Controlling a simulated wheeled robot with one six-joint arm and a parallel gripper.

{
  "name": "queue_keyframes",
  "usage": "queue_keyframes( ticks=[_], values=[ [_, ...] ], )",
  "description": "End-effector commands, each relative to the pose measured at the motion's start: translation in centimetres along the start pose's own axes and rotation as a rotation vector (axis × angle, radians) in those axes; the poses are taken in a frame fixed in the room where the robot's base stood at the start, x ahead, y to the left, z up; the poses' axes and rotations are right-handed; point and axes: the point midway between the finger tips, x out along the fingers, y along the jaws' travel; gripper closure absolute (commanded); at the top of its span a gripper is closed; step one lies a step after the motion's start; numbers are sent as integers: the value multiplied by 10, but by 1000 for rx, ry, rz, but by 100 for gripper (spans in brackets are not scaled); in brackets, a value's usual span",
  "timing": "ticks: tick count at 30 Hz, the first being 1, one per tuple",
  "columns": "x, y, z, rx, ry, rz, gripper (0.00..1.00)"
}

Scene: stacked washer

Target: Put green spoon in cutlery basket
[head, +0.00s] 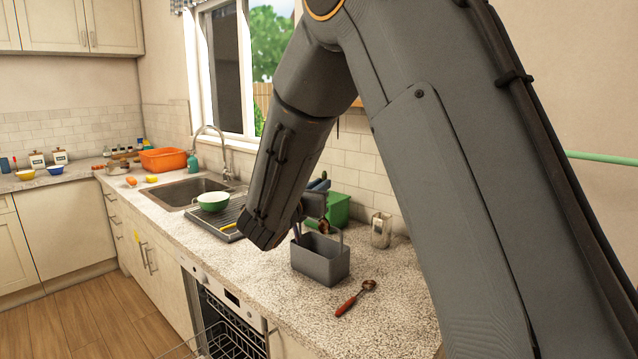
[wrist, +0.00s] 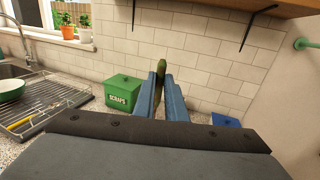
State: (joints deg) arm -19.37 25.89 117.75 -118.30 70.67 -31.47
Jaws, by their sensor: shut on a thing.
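My gripper (wrist: 161,85) is shut on the green spoon (wrist: 161,71), whose green handle end shows between the blue fingers in the wrist view. In the head view my gripper (head: 317,195) is above the back of the grey cutlery basket (head: 320,262), partly hidden by my arm. A dark spoon bowl shows below the fingers, near the basket's back rim; I cannot tell if it is inside the rim. The basket stands upright on the speckled counter with a raised handle. A thin grey utensil seems to stand at its left end.
A red-handled spoon (head: 356,297) lies on the counter in front of the basket. A green scraps bin (wrist: 123,92) and a glass jar (head: 381,230) stand behind. A drying rack (wrist: 45,110) with a green bowl (head: 212,201) is left. The dishwasher (head: 225,318) is open below.

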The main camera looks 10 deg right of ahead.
Motion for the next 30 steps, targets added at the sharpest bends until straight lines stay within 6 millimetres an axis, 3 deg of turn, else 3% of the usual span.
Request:
queue_keyframes(
  ticks=[30],
  values=[
    [0,1,-76,-1,1,1,100]
  ],
)
